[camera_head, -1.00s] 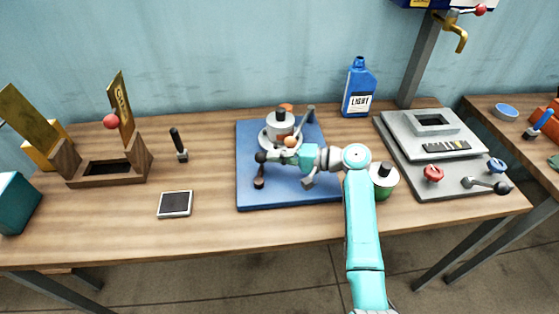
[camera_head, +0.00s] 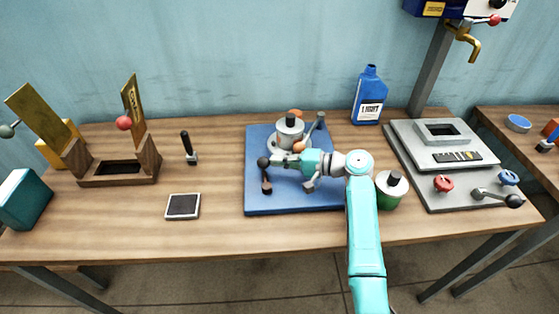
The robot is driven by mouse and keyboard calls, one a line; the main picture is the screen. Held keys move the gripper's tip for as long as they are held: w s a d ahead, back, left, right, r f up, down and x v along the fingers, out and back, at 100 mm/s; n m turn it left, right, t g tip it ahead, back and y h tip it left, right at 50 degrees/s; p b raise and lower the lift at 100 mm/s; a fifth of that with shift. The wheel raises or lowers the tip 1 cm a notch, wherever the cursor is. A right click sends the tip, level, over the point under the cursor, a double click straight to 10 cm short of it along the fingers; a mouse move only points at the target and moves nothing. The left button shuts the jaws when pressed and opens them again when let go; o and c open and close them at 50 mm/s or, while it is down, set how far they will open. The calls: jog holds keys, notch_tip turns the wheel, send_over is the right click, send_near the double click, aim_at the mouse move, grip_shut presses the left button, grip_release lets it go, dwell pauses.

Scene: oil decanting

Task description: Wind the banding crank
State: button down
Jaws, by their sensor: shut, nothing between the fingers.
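A small device with a grey cylinder (camera_head: 290,129) on a round base stands on the blue board (camera_head: 262,205). A grey lever (camera_head: 318,122) rises at its right. A dark knob (camera_head: 263,162) and a dark brown piece (camera_head: 266,188) show at the board's left side; I cannot tell which of these parts is the banding crank. My gripper (camera_head: 278,160) reaches left across the board, in front of the device. Its fingers are shut with nothing between them, close to the dark knob. Whether they touch it is unclear. My arm hides part of the board.
A green tin with a pale lid (camera_head: 390,188) stands close right of my arm. A blue bottle (camera_head: 369,96) is behind. A grey machine (camera_head: 408,170) with a black-knobbed crank (camera_head: 496,196) stands at right. A dark pad (camera_head: 183,206) lies left; the table's front left is clear.

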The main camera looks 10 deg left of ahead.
jog(key=shift+r, duration=0.15)
notch_tip(320, 180, up, 10)
dwell(0.5)
jog(key=c, duration=1.9)
grip_release()
